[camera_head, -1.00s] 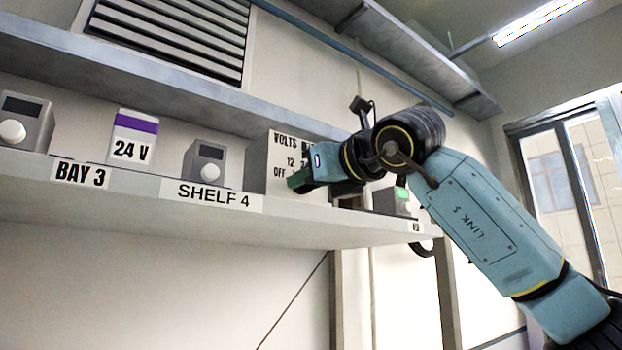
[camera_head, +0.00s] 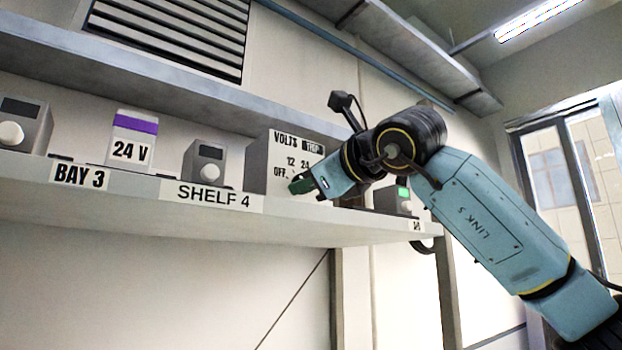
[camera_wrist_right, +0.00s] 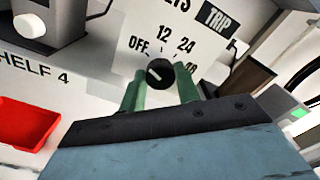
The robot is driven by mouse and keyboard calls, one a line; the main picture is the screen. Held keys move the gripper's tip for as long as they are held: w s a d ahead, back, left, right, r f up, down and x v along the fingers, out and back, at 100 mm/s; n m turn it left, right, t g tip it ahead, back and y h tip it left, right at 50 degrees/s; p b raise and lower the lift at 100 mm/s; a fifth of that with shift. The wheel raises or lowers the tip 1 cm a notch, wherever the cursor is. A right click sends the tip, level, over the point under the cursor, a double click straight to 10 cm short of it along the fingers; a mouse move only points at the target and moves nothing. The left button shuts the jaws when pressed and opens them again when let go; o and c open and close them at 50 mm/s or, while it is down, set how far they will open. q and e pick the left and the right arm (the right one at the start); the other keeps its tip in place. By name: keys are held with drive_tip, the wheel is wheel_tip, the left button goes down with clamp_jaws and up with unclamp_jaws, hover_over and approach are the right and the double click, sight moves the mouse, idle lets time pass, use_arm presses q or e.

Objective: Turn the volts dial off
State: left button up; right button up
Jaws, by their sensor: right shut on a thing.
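The volts dial (camera_wrist_right: 159,73) is a small black knob with a white mark on a white panel (camera_wrist_right: 110,42). OFF, 12, 24 and another partly hidden number are printed around it. The mark sits on the knob's left part, on the OFF side; its exact setting is hard to tell. My right gripper (camera_wrist_right: 160,90) has green fingers on either side of the knob and is shut on it. In the head view, my right gripper (camera_head: 301,186) reaches the panel of the volts box (camera_head: 284,150) and hides the dial. My left gripper is not in view.
The shelf (camera_head: 300,217) also holds grey boxes with white knobs (camera_head: 24,125) (camera_head: 205,165), a 24 V box (camera_head: 132,138) and a box with a green light (camera_head: 403,192). A red tray (camera_wrist_right: 25,122) shows at left in the wrist view. An upper shelf (camera_head: 150,82) runs above.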

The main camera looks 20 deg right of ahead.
drive_tip(key=shift+r, duration=0.1)
drive_tip(key=o, duration=0.7)
drive_tip(key=b+v, duration=0.4)
drive_tip(key=v, duration=0.9)
drive_tip(key=shift+s+b, duration=0.25)
drive_tip(key=shift+b, duration=0.1)
